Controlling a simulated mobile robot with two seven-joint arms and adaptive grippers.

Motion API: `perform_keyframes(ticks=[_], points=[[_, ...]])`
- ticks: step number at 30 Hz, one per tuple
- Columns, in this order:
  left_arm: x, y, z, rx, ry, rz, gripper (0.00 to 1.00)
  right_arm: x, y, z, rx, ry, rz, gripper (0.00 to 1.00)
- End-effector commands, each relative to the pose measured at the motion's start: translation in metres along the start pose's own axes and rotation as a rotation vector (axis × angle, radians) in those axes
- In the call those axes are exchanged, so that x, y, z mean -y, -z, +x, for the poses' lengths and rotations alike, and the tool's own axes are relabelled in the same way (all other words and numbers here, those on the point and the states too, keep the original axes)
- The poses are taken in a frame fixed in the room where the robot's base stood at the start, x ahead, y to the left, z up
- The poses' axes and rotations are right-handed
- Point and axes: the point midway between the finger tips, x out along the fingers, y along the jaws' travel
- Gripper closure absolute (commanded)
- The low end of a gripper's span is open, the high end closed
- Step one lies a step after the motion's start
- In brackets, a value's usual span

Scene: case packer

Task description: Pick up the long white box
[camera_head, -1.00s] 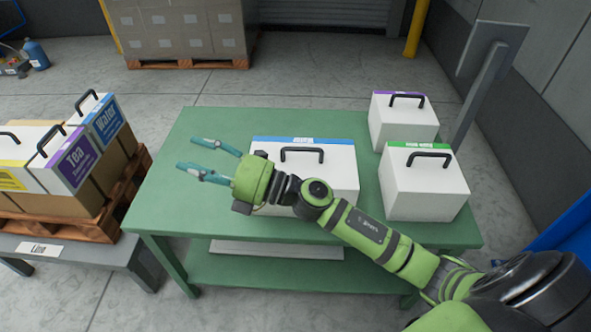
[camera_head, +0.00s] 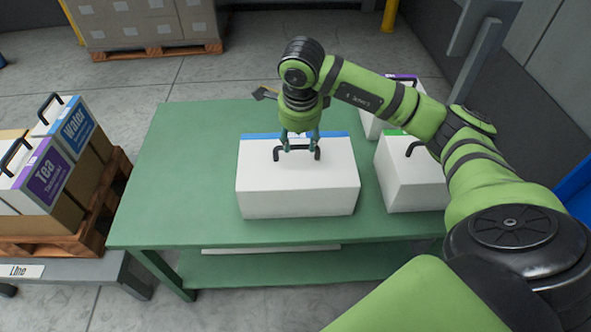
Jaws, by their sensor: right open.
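The long white box (camera_head: 297,192) stands on the green table, with a blue strip along the far edge of its top and a black handle (camera_head: 277,154) in the middle of the top. My right gripper (camera_head: 300,147) points down over the box, its teal fingers at the handle. The fingers are open; whether they touch the handle I cannot tell. Part of the handle and the blue strip is hidden behind the gripper. My left gripper is not in view.
Two smaller white boxes stand to the right on the green table (camera_head: 190,170): one with a green strip (camera_head: 415,185), one with a purple strip (camera_head: 372,125), both partly behind my arm. At left, Tea (camera_head: 45,180) and Water (camera_head: 77,127) boxes sit on a pallet. The table's left side is clear.

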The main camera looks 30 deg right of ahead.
Motion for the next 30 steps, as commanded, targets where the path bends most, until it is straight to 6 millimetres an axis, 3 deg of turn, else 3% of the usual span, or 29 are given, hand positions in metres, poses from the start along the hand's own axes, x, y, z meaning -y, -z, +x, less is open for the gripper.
perform_keyframes(ticks=[9,17,21,30], points=[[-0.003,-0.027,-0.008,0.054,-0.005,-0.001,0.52,-0.001,-0.004,0.042,0.002,-0.003,-0.001,0.51],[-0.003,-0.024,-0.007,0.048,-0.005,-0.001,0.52,-0.001,-0.004,0.045,0.003,-0.001,-0.001,0.51],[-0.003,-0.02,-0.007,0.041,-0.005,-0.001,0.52,-0.001,-0.005,0.045,0.003,-0.001,-0.001,1.0],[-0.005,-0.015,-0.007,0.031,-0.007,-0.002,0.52,0.002,-0.005,0.042,0.009,0.006,0.001,1.0]])
